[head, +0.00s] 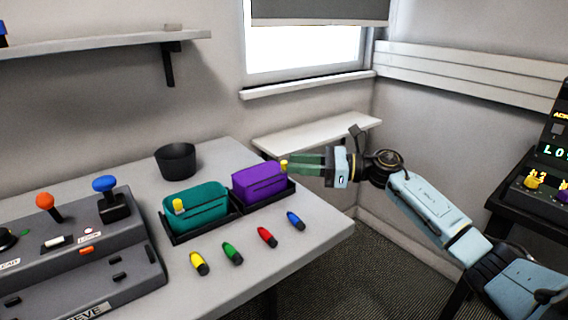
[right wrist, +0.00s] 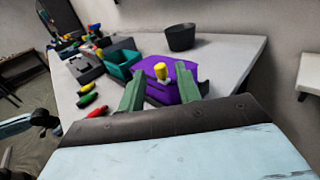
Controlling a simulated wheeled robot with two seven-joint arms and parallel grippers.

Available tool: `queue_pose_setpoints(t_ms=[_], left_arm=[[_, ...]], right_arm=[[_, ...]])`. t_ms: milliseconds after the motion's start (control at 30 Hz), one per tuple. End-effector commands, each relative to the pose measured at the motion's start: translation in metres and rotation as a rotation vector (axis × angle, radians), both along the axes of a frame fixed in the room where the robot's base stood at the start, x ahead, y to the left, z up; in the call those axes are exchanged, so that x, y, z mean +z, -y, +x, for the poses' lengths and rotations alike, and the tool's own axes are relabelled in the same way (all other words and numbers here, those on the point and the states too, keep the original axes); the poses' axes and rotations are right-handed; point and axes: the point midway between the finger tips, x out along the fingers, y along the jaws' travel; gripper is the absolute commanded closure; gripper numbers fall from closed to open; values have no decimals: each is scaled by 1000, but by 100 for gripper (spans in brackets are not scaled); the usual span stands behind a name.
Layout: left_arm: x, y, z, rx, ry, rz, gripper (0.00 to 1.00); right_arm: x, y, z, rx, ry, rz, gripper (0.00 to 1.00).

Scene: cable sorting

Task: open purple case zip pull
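The purple case (head: 258,183) sits in a black tray near the table's back right, with a dark zip line along it. Its yellow zip pull (head: 284,166) is at its right end. In the right wrist view the pull (right wrist: 161,71) stands between my finger tips, with the purple case (right wrist: 160,88) beyond. My right gripper (head: 296,164) reaches in from the right with green fingers; in the wrist view they are apart, with a gap visible around the pull. I cannot tell whether a finger touches it. My left gripper is not in view.
A teal case (head: 196,203) with a yellow pull is in a tray to the left. Yellow, green, red and blue connectors (head: 232,253) lie in front. A black cup (head: 176,160) stands behind. A grey joystick console (head: 90,245) fills the left. The table's front right is clear.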

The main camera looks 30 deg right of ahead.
Motion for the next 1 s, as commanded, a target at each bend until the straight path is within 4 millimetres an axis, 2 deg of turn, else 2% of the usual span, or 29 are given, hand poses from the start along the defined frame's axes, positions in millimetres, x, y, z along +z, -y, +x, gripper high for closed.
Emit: queue_pose_setpoints(t_ms=[200, 600, 633, 867, 1000], left_arm=[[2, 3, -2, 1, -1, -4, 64], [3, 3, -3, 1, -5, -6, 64], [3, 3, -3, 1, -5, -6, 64], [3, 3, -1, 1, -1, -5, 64], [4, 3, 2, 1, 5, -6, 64]], right_arm=[[0, -23, 20, -1, 0, 3, 66], [0, -30, 26, -1, -2, 1, 66], [0, -30, 26, -1, -2, 1, 68], [0, -30, 25, -1, -2, 1, 98], [0, -30, 25, -1, -2, 1, 100]])
